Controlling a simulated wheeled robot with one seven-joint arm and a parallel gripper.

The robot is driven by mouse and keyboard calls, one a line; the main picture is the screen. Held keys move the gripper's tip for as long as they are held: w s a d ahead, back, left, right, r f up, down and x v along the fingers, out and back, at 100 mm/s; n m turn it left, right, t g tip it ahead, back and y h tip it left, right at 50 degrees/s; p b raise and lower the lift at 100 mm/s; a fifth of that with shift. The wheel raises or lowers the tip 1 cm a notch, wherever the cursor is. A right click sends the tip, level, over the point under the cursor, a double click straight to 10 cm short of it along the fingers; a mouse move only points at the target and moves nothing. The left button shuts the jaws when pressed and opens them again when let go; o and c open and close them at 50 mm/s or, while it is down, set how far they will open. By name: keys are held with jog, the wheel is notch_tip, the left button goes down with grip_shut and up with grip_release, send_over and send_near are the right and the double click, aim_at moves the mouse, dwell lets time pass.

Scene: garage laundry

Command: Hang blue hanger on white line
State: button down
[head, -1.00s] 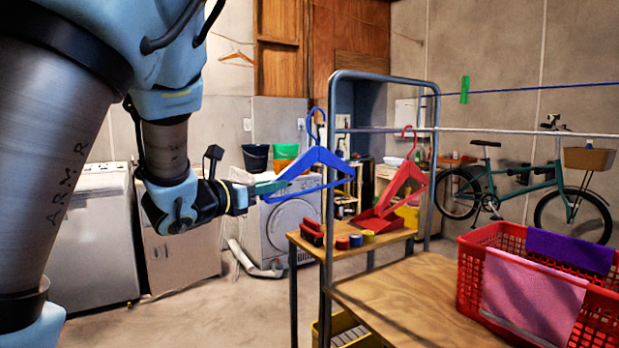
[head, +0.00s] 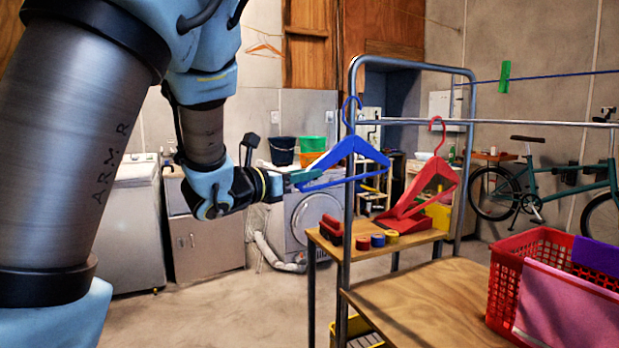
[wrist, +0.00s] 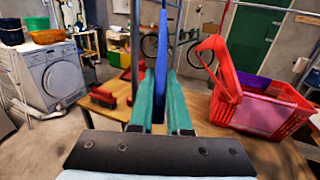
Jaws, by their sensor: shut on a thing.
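The blue hanger (head: 345,152) is held upright by its left lower corner in my gripper (head: 303,178), shut on it. In the wrist view the hanger (wrist: 161,70) shows edge-on between the teal fingers (wrist: 159,120). Its hook overlaps the rack's left post in the head view; I cannot tell whether it touches the post or line. The white line (head: 520,123) runs right from the rack at about the height of the hook's lower part. A red hanger (head: 425,178) hangs from this line to the right; it also shows in the wrist view (wrist: 222,72).
A red basket (head: 505,280) with cloths stands at right. A blue line (head: 550,76) with a green peg (head: 505,76) runs behind.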

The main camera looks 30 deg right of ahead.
jog(key=d+f+b, duration=0.4)
jog(key=d+b, duration=0.4)
jog(key=d, duration=0.8)
jog(key=shift+s+b, duration=0.35)
jog(key=shift+s, duration=0.1)
dwell(0.9)
jog(key=c, duration=0.8)
grip_release()
